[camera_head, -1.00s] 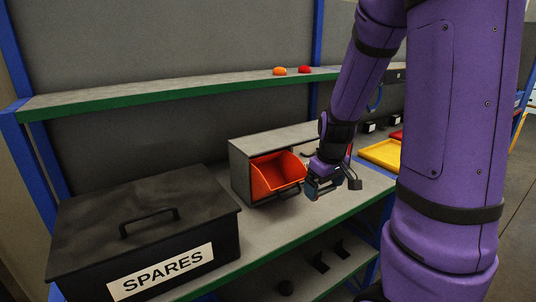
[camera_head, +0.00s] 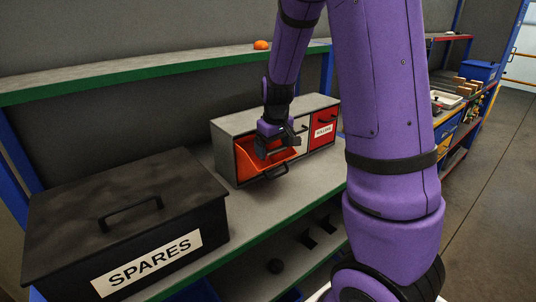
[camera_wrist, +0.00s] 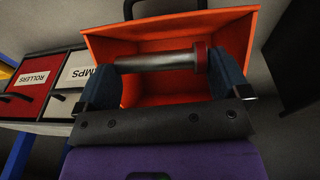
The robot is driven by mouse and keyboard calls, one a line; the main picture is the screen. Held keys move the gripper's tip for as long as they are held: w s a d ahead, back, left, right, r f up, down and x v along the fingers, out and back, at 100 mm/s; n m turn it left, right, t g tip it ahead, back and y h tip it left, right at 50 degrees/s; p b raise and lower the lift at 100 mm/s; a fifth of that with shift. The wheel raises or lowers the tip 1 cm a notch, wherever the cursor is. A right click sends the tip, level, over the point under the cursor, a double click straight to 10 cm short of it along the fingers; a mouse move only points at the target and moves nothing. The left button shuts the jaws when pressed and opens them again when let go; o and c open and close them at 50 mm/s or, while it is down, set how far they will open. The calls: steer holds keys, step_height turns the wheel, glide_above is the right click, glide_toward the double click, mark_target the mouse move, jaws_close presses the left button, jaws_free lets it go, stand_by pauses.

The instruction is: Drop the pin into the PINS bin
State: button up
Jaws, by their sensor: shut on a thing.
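My gripper (camera_head: 277,143) is at the open orange bin (camera_head: 247,166) in the grey cabinet. In the wrist view my gripper (camera_wrist: 160,78) is shut on the pin (camera_wrist: 157,61), a silver rod with a red collar at its right end. The pin lies across between the two blue fingers, in front of the open mouth of the orange bin (camera_wrist: 140,32). The bin appears empty behind the pin. Its label is not visible. In the head view the pin is hidden by my gripper.
A red drawer (camera_head: 322,129) labelled ROLLERS sits in the same grey cabinet (camera_head: 228,130). A black SPARES box (camera_head: 120,205) stands to the left on the bench. A green-edged shelf (camera_head: 130,83) runs above, with an orange dome (camera_head: 261,45) on it.

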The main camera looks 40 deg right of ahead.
mark_target(268, 157)
steer(key=shift+w+a, duration=0.25)
steer(key=shift+w, duration=0.55)
steer(key=shift+w+f, duration=0.2)
steer(key=shift+f, duration=1.6)
steer(key=shift+f, duration=0.6)
steer(key=o, duration=0.6)
steer(key=shift+o, duration=0.2)
